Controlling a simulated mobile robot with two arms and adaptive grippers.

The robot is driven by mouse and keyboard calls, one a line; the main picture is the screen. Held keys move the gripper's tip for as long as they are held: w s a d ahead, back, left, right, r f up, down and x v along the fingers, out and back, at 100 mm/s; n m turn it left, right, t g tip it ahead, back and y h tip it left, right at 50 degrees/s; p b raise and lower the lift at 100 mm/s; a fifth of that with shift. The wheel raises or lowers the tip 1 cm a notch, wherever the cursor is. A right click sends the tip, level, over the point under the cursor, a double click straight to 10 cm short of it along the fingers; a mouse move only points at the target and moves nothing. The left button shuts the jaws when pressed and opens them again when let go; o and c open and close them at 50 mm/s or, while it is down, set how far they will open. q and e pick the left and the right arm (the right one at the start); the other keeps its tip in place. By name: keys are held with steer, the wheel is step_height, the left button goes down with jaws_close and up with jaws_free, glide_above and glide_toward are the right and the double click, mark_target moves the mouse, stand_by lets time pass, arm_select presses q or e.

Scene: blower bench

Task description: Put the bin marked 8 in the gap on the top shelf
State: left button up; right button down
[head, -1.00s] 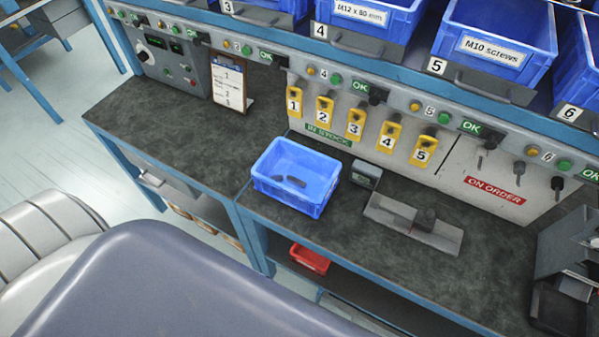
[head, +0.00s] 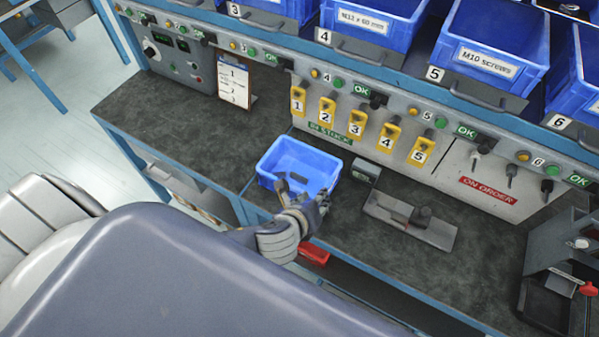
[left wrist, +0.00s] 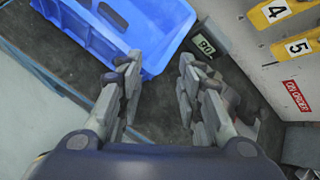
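No number 8 shows on the sides I see. In the left wrist view the bin (left wrist: 75,18) is at the upper left. My left gripper (head: 300,188) is over the bin's near right rim. In the left wrist view its fingers (left wrist: 158,66) are apart with nothing between them, and the left fingertip is close to the bin's wall. The shelf (head: 395,75) above carries labels 3 to 6 and blue bins. No gap is visible in the part in view. My right gripper is not in view.
A small display box (head: 365,171) stands close to the bin's right, with a grey plate fixture (head: 410,219) beyond it. Yellow numbered tags (head: 356,123) hang on the back panel. A red bin (head: 314,254) is below the bench. The bench's left part is clear.

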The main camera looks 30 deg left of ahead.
mark_target(329, 184)
arm_select(q)
steer(key=w+f+m, duration=0.1)
steer(key=w+m, duration=0.1)
steer(key=w, duration=0.1)
steer(key=w+f+m+t+p, duration=0.1)
steer(key=w+f+m, duration=0.1)
steer(key=w+m, duration=0.1)
steer(key=w+f+m, duration=0.2)
steer(key=w+m, duration=0.1)
steer(key=w, duration=0.1)
steer(key=shift+d+f+h, duration=0.2)
steer(key=shift+d+h, duration=0.05)
steer(key=shift+h, duration=0.15)
jaws_close()
steer(key=shift+r, duration=0.1)
